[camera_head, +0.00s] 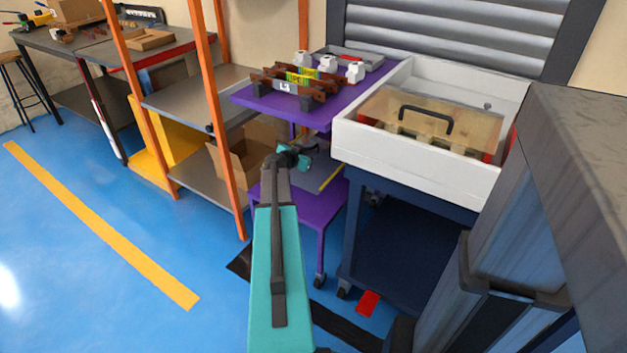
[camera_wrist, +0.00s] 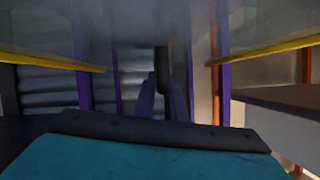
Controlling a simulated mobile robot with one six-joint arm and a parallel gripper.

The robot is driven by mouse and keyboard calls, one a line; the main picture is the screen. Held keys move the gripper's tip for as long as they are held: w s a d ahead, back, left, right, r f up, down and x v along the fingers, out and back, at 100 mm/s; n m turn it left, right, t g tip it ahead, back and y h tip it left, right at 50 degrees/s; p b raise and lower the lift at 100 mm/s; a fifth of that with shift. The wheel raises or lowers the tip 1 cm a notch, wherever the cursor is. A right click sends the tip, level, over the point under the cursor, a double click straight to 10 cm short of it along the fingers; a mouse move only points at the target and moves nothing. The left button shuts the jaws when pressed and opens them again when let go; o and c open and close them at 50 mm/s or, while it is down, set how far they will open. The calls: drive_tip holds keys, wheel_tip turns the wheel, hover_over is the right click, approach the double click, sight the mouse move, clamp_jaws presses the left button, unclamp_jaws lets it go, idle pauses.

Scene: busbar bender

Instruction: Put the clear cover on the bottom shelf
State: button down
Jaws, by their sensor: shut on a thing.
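The clear cover (camera_head: 326,171), with yellow edges, is between the purple cart's top and its bottom shelf (camera_head: 318,208). In the wrist view the clear sheet (camera_wrist: 120,45) spans the top, with a yellow edge at each side. My gripper (camera_head: 303,156) reaches in under the cart's top from the front left. In the wrist view my gripper (camera_wrist: 162,80) is shut on the cover's dark handle (camera_wrist: 162,58). Much of the cover is hidden in the head view by my arm and the cart. I cannot tell whether it touches the bottom shelf.
The purple cart's top (camera_head: 255,95) carries a brown assembly (camera_head: 285,82) and white parts. A white tray (camera_head: 400,150) on a dark blue cart stands close at the right. An orange-post rack (camera_head: 222,150) with a cardboard box (camera_head: 245,155) stands at the left. Blue floor is open further left.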

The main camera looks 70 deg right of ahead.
drive_tip(key=shift+f+b, duration=0.5)
drive_tip(key=shift+f, duration=2.6)
drive_tip(key=shift+f+b, duration=0.3)
drive_tip(key=shift+f, duration=1.55)
drive_tip(key=shift+f, duration=0.1)
drive_tip(key=c, duration=1.8)
unclamp_jaws()
